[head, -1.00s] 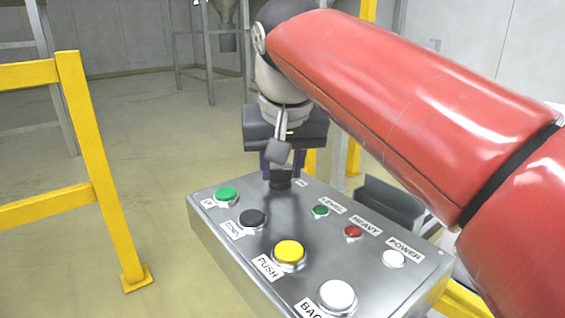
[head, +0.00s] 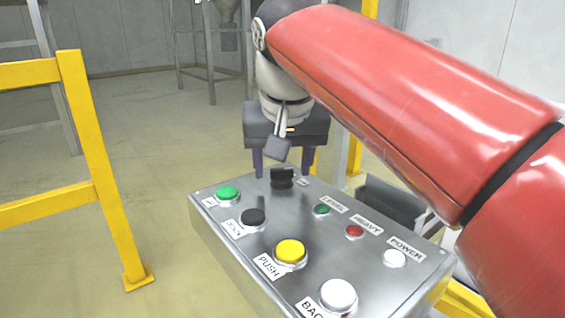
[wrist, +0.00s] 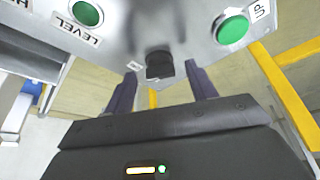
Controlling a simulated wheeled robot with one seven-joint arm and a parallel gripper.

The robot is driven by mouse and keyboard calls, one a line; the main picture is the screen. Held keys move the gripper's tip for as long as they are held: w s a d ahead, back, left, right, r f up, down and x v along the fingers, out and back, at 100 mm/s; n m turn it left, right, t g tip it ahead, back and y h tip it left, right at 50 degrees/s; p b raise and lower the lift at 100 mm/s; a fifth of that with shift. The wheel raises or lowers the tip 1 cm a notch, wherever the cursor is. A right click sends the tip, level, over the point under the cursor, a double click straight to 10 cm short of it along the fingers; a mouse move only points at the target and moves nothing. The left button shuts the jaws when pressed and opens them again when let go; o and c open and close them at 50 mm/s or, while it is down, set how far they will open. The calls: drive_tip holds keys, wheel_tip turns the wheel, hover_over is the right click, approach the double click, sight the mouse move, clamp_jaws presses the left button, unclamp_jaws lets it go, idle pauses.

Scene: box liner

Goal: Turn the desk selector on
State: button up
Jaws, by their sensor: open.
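The desk selector is a black knob (head: 282,177) at the far end of the metal control desk (head: 215,240). It also shows in the wrist view (wrist: 159,65), near the desk's edge. My gripper (head: 283,172) is open, with one dark purple finger on each side of the selector and visible space between. In the wrist view my fingertips (wrist: 162,74) lie left and right of the knob, apart from it. A small label (head: 302,183) beside the selector is too small to read. Which way the knob points is hard to tell.
The desk top carries a green button (head: 228,193), a black button (head: 253,218), a yellow button (head: 290,252), a white button (head: 338,294) and smaller green, red and white lamps or buttons to the right. A yellow railing (head: 90,170) stands left. Floor between is clear.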

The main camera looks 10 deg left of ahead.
drive_tip(key=a+v, duration=0.1)
drive_tip(key=v, duration=0.6)
drive_tip(key=shift+d+r, duration=0.2)
drive_tip(key=shift+d, duration=0.35)
drive_tip(key=shift+s, duration=0.15)
